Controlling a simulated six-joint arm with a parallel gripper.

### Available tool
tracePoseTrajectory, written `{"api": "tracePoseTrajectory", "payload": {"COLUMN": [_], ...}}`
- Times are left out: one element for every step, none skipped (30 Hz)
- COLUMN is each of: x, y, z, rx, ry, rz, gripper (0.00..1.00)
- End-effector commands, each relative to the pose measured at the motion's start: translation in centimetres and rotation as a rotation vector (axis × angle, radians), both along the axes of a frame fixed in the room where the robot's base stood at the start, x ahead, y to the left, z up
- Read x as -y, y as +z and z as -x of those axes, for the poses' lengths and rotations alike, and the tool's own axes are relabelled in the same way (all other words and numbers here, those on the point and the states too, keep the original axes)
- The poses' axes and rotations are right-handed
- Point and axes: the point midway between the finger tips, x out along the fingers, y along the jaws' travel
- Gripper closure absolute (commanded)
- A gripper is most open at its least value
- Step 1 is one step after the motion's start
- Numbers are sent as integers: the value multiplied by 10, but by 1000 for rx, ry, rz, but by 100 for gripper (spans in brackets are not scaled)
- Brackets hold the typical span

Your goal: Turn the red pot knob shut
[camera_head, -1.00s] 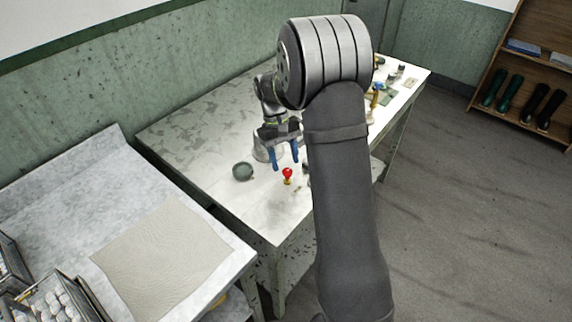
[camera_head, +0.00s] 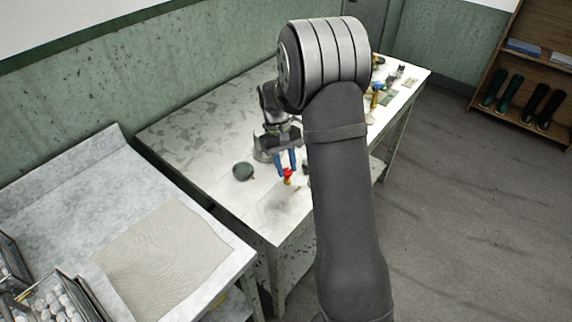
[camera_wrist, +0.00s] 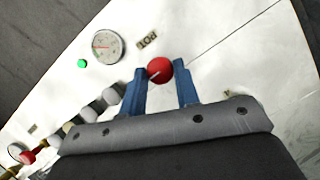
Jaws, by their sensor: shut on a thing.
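The red pot knob (camera_head: 287,173) stands on a small yellowish base near the front of the long pale table (camera_head: 200,130). The knob's stem is hidden in the wrist view.
A round gauge (camera_wrist: 102,46) and a green button (camera_wrist: 82,63) are left of the label. Several pale round things run along the lower left. A dark round object (camera_head: 242,171) sits left of the knob. A grey counter with a beige cloth (camera_head: 165,255) is at front left.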

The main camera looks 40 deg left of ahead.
Motion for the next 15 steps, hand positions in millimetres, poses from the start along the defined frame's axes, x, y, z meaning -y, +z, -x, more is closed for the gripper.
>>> {"api": "tracePoseTrajectory", "payload": {"x": [0, 0, 0, 0, 0, 0, 0, 0, 1, 1, 1, 1, 1, 2, 2], "y": [0, 0, 0, 0, 0, 0, 0, 0, 0, 0, 0, 0, 0, 0, 0], "z": [0, 0, 0, 0, -1, -1, -1, -1, -1, -2, -2, -2, -2, -3, -3], "rx": [0, 0, -1, -1, -1, 0, 0, -1, -1, -1, -1, -1, -2, -1, -1], "ry": [-11, -20, -32, -44, -57, -78, -95, -115, -143, -167, -191, -225, -253, -278, -316], "rz": [0, 0, 0, -1, -1, 0, 0, 0, 0, 0, 1, 0, 0, 1, 1], "gripper": [94, 94, 94, 94, 94, 94, 94, 94, 94, 94, 94, 94, 94, 94, 94]}}
